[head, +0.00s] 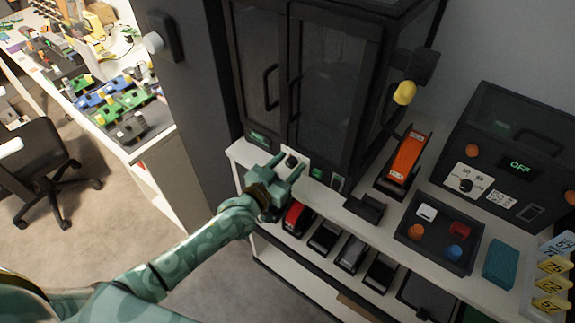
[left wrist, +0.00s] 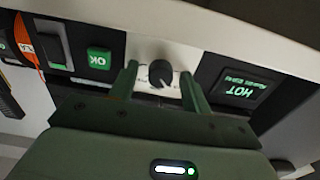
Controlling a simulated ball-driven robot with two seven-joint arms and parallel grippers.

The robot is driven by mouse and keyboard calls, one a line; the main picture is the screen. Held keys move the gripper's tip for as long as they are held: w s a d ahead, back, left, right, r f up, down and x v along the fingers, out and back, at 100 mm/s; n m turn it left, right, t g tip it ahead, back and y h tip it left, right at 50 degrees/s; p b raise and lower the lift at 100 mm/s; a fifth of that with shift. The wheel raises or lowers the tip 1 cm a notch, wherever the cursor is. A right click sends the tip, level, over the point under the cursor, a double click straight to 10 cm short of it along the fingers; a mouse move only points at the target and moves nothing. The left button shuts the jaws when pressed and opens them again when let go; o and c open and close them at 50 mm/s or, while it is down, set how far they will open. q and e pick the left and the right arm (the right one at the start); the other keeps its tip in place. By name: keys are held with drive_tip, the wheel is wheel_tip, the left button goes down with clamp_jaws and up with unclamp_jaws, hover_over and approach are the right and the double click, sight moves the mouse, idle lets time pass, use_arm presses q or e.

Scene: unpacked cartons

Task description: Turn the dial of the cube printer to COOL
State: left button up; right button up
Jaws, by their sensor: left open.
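The cube printer (head: 330,80) is the tall black cabinet with dark glass doors at the back of the shelf unit. Its black dial (left wrist: 160,74) sits on a pale panel on the lower front edge. Beside it, in the left wrist view, a display (left wrist: 240,87) reads HOT upside down. My left gripper (head: 287,165) is open, with one finger on either side of the dial. I cannot tell whether the fingers touch it. In the head view the dial is partly hidden by the gripper. My right gripper is not in view.

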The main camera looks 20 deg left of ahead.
use_arm(q)
drive_tip(key=c, duration=1)
drive_tip(key=shift+n, duration=0.3)
drive_tip(key=n+p, duration=0.1)
drive_tip(key=n, duration=0.7)
drive_tip(key=shift+a, duration=0.1)
drive_tip(key=shift+n, duration=0.3)
drive_tip(key=shift+f, duration=0.1)
drive_tip(key=o, duration=1)
